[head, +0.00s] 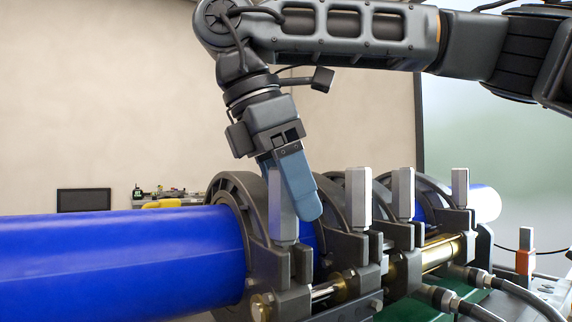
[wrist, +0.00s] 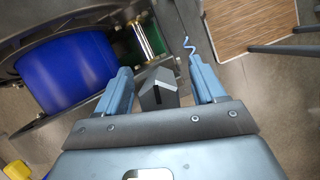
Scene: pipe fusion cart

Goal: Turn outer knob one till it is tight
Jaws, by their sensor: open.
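A row of several upright grey knobs stands on the black clamp rings of the pipe fusion cart in the head view. The nearest, leftmost knob (head: 283,208), which I take as outer knob one, is at the blue pipe's end clamp. My gripper (head: 304,214) points down right beside this knob, its blue finger overlapping it in the picture. In the wrist view, my gripper (wrist: 160,72) is open, with a grey block-shaped knob (wrist: 158,90) between its two blue fingers. Gaps show on both sides of the knob. Its lower part and base are hard to see.
The blue pipe (head: 110,262) runs left from the clamp. Three other knobs, one of them the second knob (head: 359,198), stand close to the right. Brass cylinders (head: 440,254) and hoses lie in front. A wooden panel (wrist: 248,22) shows in the wrist view.

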